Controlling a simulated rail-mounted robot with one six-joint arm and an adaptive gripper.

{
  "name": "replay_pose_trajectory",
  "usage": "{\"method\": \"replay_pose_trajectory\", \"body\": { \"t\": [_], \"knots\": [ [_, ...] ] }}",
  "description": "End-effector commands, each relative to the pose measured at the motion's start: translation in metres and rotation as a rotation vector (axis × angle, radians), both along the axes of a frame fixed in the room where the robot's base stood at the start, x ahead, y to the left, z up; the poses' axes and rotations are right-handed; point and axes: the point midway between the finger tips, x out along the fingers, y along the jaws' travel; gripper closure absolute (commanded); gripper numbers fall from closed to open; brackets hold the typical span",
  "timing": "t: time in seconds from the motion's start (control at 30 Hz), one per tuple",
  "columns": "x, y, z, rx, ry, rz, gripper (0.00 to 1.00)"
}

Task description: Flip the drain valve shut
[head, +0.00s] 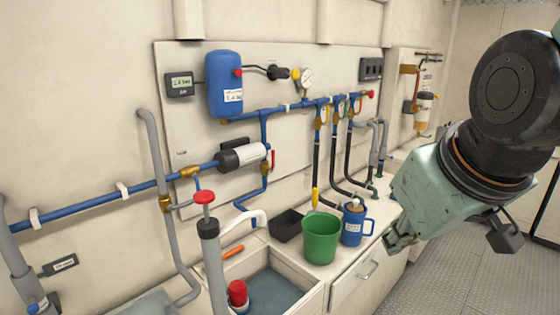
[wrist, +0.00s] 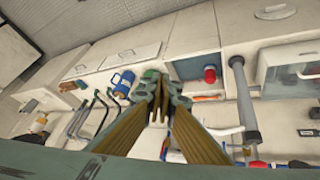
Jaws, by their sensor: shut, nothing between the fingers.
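A short valve with a red lever (head: 272,159) sits on the blue branch pipe below the manifold, beside a white cylinder. The lever hangs roughly upright, along the pipe. No readable label tells me whether this is the drain valve. Several more valves with coloured levers (head: 337,108) sit in a row on the manifold to its right. My gripper (head: 391,243) is at the right, in front of the counter and well apart from the valves. In the wrist view my gripper (wrist: 159,102) has its fingers together and empty, and they hide part of the pipework.
A green bucket (head: 321,238), a blue jug (head: 352,226) and a black tray (head: 287,225) stand on the counter. A grey hand pump (head: 213,262) with a red knob rises by the sink (head: 276,290). The floor (head: 462,262) at right is clear.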

Motion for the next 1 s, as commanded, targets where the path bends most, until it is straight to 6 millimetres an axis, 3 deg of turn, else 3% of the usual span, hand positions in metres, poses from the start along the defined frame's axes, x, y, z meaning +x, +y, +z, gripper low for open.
{"method": "replay_pose_trajectory", "body": {
  "t": [1.0],
  "knots": [
    [0.167,0.043,0.001,-0.171,-0.256,0.292,1.00]
  ]
}}
